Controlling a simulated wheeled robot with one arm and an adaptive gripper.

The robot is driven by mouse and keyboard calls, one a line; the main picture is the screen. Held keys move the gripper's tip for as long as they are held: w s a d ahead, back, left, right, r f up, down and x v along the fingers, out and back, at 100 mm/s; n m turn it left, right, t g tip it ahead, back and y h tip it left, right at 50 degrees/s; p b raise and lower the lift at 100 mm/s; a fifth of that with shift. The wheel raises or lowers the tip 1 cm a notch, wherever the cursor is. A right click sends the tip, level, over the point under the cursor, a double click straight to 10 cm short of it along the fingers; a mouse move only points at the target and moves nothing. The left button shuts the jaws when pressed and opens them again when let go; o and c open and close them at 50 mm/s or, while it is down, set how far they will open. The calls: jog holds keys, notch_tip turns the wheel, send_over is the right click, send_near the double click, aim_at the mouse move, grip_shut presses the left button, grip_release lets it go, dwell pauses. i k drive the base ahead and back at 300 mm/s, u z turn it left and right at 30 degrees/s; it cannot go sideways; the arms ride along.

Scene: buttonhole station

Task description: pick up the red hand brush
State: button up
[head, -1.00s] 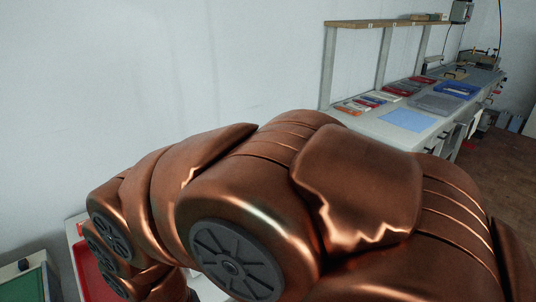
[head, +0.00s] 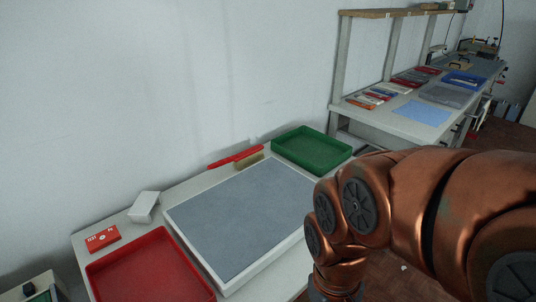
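The red hand brush (head: 236,157) lies at the back edge of the near table in the head view, against the wall. Its long red handle points left, and pale bristles show below its right part. It sits behind the grey mat and left of the green tray. My copper arm is at the right of the picture, reaching down past the table's right front side. My gripper is out of the picture below the arm, apart from the brush.
A grey mat in a white frame (head: 265,265) fills the table's middle. A red tray (head: 152,230) is front left, a green tray (head: 325,168) back right. A white block (head: 144,206) and red card (head: 102,239) lie back left. A long bench (head: 385,122) stands beyond.

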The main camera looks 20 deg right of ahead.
aim_at(250, 152)
jog(key=u, duration=3.8)
jog(key=k, duration=1.65)
jog(key=z, duration=1.6)
jog(key=i, duration=0.5)
